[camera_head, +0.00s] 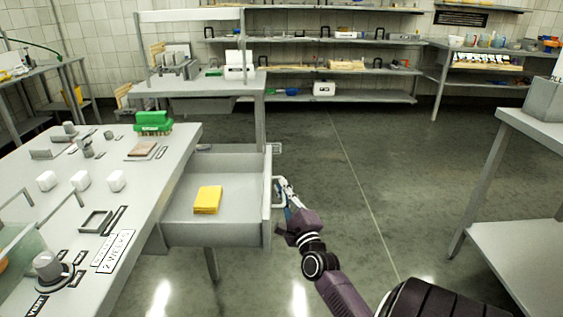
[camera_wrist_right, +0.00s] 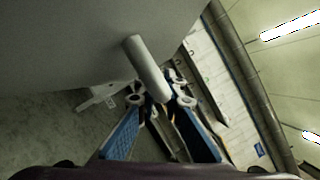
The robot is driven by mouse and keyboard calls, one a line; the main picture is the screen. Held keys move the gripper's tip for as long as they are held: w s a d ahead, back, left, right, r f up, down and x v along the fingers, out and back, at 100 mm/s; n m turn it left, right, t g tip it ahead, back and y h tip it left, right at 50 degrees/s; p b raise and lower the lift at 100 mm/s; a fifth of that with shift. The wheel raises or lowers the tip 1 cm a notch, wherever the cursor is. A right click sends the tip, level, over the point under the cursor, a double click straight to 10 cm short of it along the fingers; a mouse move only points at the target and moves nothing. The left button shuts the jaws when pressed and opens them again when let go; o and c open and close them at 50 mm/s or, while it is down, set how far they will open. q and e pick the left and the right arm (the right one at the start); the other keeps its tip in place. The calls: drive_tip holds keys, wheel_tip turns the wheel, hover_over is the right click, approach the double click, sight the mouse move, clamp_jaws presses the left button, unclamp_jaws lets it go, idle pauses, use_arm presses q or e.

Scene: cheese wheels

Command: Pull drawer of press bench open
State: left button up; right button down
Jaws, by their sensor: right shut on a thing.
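The press bench (camera_head: 150,180) stands at the left with a grey top. Its drawer (camera_head: 238,190) is pulled well out to the right, and a stack of yellow cloths or sheets (camera_head: 207,200) lies inside. My right gripper (camera_head: 281,190) is at the outer face of the drawer front, shut on the handle (camera_head: 278,180). In the right wrist view the round handle bar (camera_wrist_right: 148,68) runs down between the fingers (camera_wrist_right: 165,115). The fingers hide part of the handle. My left gripper is not in view.
A grey table (camera_head: 520,250) stands at the right. Shelves (camera_head: 330,72) line the back wall. The floor (camera_head: 400,180) between is clear.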

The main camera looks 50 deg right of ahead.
drive_tip(key=c, duration=2.3)
unclamp_jaws()
drive_tip(key=shift+s+a, duration=0.1)
drive_tip(key=v, duration=1.1)
drive_tip(key=shift+s+a+f, duration=0.15)
drive_tip(key=shift+s+f, duration=0.05)
drive_tip(key=shift+s, duration=0.15)
